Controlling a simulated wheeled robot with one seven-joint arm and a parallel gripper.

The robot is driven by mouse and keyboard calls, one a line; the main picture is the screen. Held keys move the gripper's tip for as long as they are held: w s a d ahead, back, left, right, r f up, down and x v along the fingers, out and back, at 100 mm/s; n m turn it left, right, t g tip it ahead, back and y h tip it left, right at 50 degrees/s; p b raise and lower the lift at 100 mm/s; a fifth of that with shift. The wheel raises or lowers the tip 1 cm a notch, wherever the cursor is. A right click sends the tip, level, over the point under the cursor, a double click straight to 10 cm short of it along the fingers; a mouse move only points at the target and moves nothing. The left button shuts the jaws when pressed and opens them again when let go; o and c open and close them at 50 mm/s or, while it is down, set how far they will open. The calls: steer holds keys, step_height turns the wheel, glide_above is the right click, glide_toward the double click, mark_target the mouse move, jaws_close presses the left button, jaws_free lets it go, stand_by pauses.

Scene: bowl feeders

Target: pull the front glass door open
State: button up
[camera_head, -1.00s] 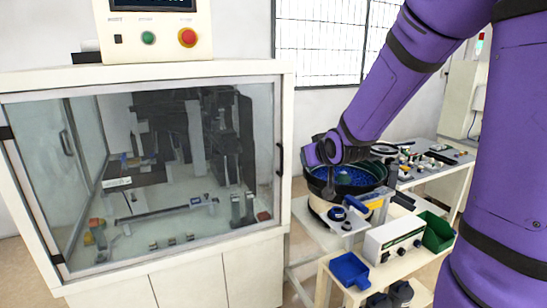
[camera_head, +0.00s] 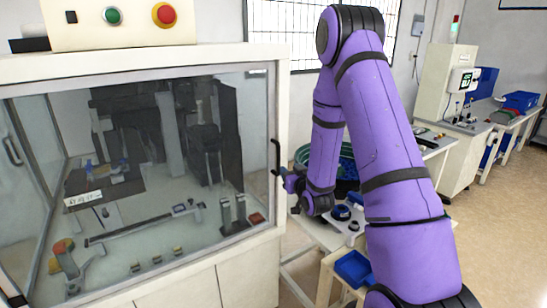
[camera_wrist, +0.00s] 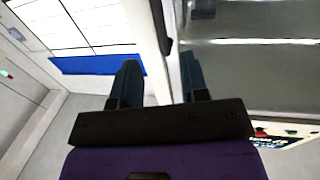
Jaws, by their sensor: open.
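The front glass door (camera_head: 130,250) of the white machine cabinet is shut, its pane flush with the frame. Its black vertical handle (camera_head: 276,157) sits at the door's right edge. My gripper (camera_head: 285,176) is at the lower part of this handle, coming from the right. In the wrist view my gripper (camera_wrist: 158,70) has its two dark fingers spread apart. The dark handle (camera_wrist: 161,28) shows just beyond the fingertips, in line with the gap between them. I cannot tell whether a finger touches it.
A control box with a green button (camera_head: 113,16) and a red button (camera_head: 164,15) stands on the cabinet. A bowl feeder (camera_head: 345,165) and a blue bin (camera_head: 354,268) are right of the cabinet, partly behind my arm. Open floor (camera_head: 490,230) lies at the right.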

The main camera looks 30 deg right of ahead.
mark_target(279, 159)
steer(key=w, duration=0.3)
steer(key=w+d, duration=0.1)
steer(key=w, duration=0.6)
steer(key=shift+w+d, duration=0.2)
steer(key=shift+d, duration=0.15)
jaws_close()
